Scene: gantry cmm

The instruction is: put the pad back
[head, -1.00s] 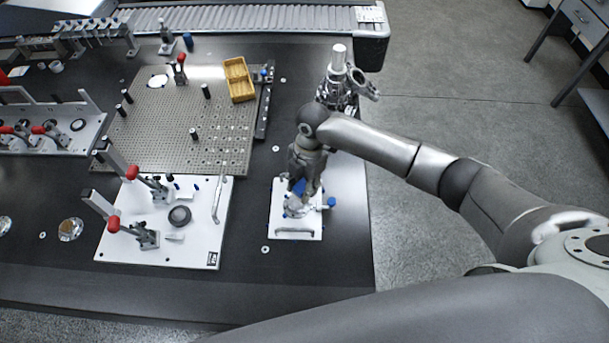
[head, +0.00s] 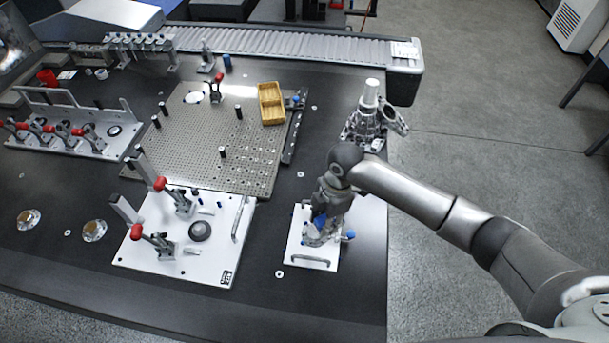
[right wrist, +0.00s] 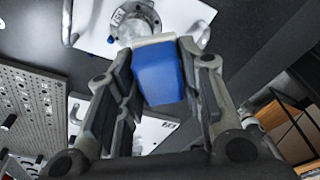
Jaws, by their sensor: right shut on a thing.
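My right gripper (head: 325,228) is above the small white plate (head: 306,264) on the right side of the dark table. In the right wrist view its two fingers (right wrist: 165,62) are shut on a blue block with a pale edge, which I take to be the pad (right wrist: 160,78). The pad's blue also shows in the head view (head: 319,221), partly hidden by the gripper. Beyond it, the wrist view shows a round metal part (right wrist: 135,22) on a white plate. I cannot tell whether the pad touches anything there. My left gripper is out of view.
A larger white plate with red-tipped clamps (head: 205,268) lies to the left. A perforated plate (head: 190,150) with black posts and a yellow bin (head: 270,103) is behind. A metal assembly (head: 372,125) stands behind my right wrist. Dark table is bare in front.

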